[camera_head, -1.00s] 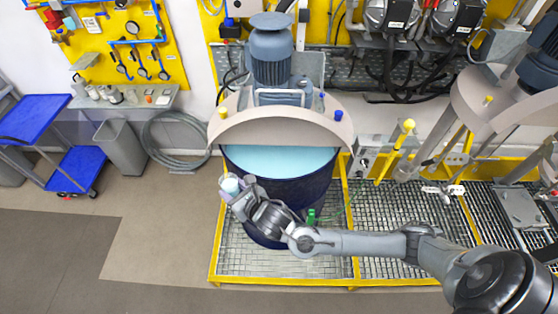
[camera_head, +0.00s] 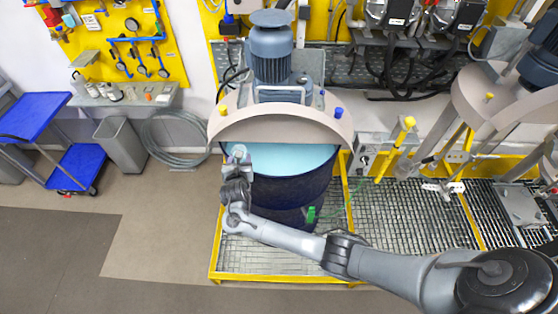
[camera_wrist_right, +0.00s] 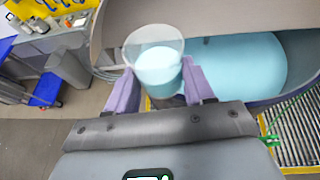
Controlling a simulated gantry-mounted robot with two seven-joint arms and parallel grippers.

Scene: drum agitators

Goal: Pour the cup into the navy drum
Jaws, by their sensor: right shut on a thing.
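The navy drum (camera_head: 290,192) stands on the grated platform with light blue liquid (camera_head: 312,155) showing in its open front half. In the right wrist view the drum's wall (camera_wrist_right: 300,55) and the liquid (camera_wrist_right: 235,65) lie beyond the cup. The clear cup (camera_wrist_right: 155,45) holds light blue liquid and is gripped between the two purple fingers of my right gripper (camera_wrist_right: 162,88). In the head view my right gripper (camera_head: 238,158) is at the drum's left front rim; the cup is hard to make out there. My left gripper is in neither current view.
A beige half-lid (camera_head: 280,127) with a motor (camera_head: 271,55) covers the drum's back. A yellow-handled lever (camera_head: 400,140) stands right of the drum. A blue cart (camera_head: 75,165) and grey bin (camera_head: 121,146) stand left. The floor in front is clear.

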